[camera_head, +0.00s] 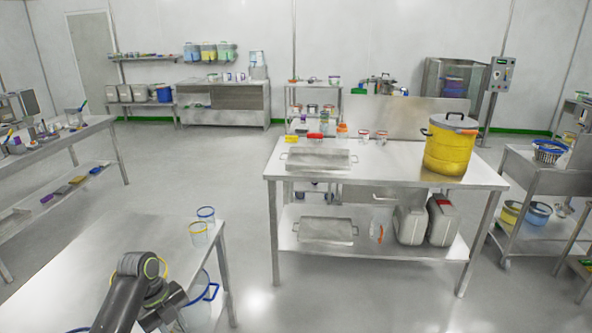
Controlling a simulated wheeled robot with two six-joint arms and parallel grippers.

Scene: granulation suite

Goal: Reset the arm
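Part of my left arm (137,283) rises from the bottom edge at the lower left. It is dark grey with a yellow-green ring at a joint, and it is bent back down in front of a steel table (75,255). No gripper fingers can be made out on it. My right arm and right gripper are outside the picture.
Two small clear cups, blue-rimmed (206,214) and yellow-rimmed (198,233), stand near my arm. A clear blue-handled container (200,300) is close beside it. The central steel table (385,158) holds a yellow drum (451,148). Open floor (190,170) lies between the tables.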

